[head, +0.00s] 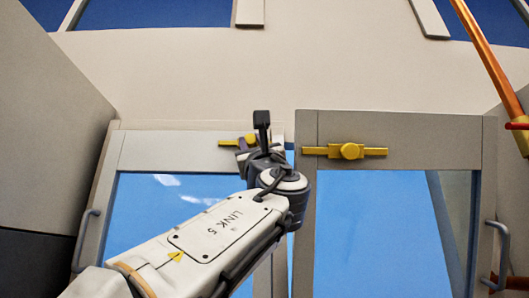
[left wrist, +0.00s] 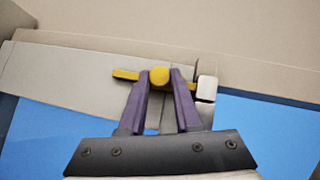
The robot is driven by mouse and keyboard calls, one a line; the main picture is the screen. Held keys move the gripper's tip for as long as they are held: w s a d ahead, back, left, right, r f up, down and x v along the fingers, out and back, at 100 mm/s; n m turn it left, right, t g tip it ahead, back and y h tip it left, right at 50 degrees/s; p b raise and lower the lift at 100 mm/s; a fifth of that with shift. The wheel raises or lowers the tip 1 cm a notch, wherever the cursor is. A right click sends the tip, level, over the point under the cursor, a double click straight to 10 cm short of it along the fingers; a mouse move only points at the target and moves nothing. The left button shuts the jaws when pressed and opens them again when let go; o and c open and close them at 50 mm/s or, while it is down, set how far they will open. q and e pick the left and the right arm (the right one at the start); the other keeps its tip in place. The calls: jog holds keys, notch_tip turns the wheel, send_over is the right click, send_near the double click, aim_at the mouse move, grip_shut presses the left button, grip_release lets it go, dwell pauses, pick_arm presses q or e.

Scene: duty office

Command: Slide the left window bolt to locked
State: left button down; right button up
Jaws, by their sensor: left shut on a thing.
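The left window bolt (head: 228,142) is a yellow bar with a round knob, on the top rail of the left window frame (head: 150,150). In the head view my arm hides most of it. In the left wrist view the bolt (left wrist: 125,75) runs sideways, with its knob between my purple fingertips. My left gripper (left wrist: 160,80) is shut on that knob. The bar's right end is close to a pale block (left wrist: 207,80) at the frame's right edge; I cannot tell whether it enters it. In the head view my left gripper (head: 244,151) is at the bolt. My right gripper is not in view.
A second yellow bolt (head: 348,151) sits on the right window frame (head: 420,140). Grey handles stand at the left (head: 85,240) and right (head: 497,255). An orange pole-like thing (head: 490,55) is at the upper right.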

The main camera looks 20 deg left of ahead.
pick_arm(q)
jog(key=c, duration=0.7)
grip_release()
jog(key=shift+w+d, duration=0.1)
jog(key=shift+d, duration=0.05)
jog(key=shift+o, duration=0.5)
jog(key=shift+d, duration=0.1)
jog(key=b+v, duration=0.7)
jog(key=v, duration=0.3)
jog(key=shift+s+b, duration=0.25)
jog(key=shift+b, duration=0.1)
jog(key=shift+f, duration=0.2)
